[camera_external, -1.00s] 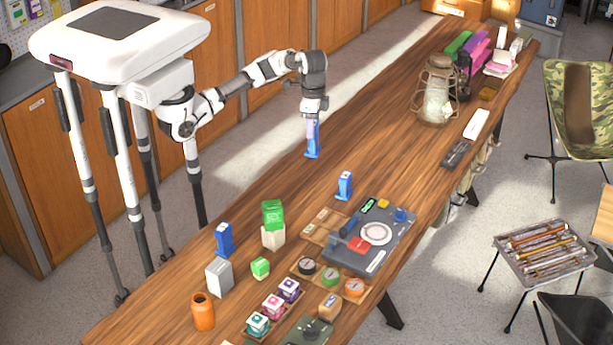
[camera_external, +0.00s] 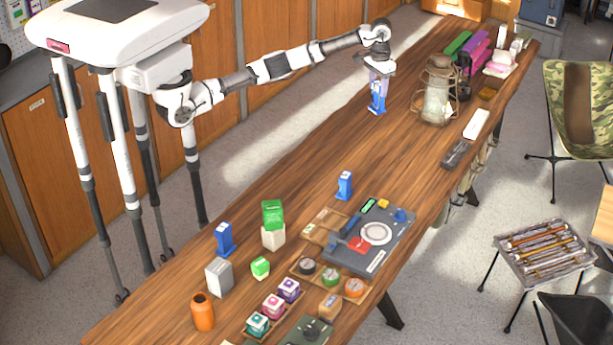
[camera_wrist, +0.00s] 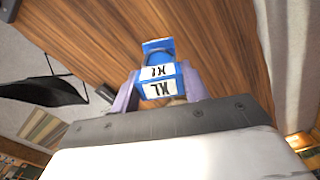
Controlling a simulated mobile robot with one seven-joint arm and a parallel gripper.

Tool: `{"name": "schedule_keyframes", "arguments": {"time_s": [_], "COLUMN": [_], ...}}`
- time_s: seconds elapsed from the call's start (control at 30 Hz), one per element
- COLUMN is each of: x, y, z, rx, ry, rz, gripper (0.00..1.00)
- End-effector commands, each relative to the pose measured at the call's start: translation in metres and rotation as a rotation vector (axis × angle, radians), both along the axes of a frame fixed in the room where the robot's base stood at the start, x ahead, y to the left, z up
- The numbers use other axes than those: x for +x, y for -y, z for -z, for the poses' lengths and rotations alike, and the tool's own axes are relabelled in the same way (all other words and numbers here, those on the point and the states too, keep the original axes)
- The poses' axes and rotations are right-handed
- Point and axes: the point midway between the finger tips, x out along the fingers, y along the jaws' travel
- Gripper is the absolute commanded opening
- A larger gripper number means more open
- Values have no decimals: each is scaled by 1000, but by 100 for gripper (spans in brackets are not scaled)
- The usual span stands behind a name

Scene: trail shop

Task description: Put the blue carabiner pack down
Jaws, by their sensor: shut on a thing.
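The blue carabiner pack (camera_external: 377,100) is in my gripper (camera_external: 379,84), near the far half of the wooden table (camera_external: 300,185), left of the lantern. My gripper is shut on it. The pack is upright, and its base looks at or just above the tabletop; I cannot tell if it touches. In the wrist view the pack (camera_wrist: 157,71) shows a white label reading XL between the two purple-grey fingers (camera_wrist: 158,92). Two similar blue packs stand nearer on the table, one mid-table (camera_external: 344,186) and one at the left edge (camera_external: 224,240).
A lantern (camera_external: 436,92) stands right of my gripper. A white block (camera_external: 476,124) and a dark tray (camera_external: 457,155) lie near the right edge. Green and pink packs (camera_external: 474,52) are at the far end. The table between my gripper and the mid-table pack is clear.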

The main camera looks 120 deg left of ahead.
Motion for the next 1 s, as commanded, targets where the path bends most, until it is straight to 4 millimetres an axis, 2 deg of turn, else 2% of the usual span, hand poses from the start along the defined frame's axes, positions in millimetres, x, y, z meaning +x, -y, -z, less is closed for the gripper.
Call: {"name": "schedule_keyframes", "arguments": {"time_s": [0.03, 0.1, 0.3, 0.6, 1.0], "x": [7, 13, 24, 30, 32], "y": [-3, -7, -14, -15, -14], "z": [-13, -22, -39, -49, -52], "rx": [-2, -1, -1, 0, 1], "ry": [1, 3, 2, 1, 2], "rz": [-31, -74, -178, -260, -309], "gripper": [6, 6, 6, 6, 6]}}
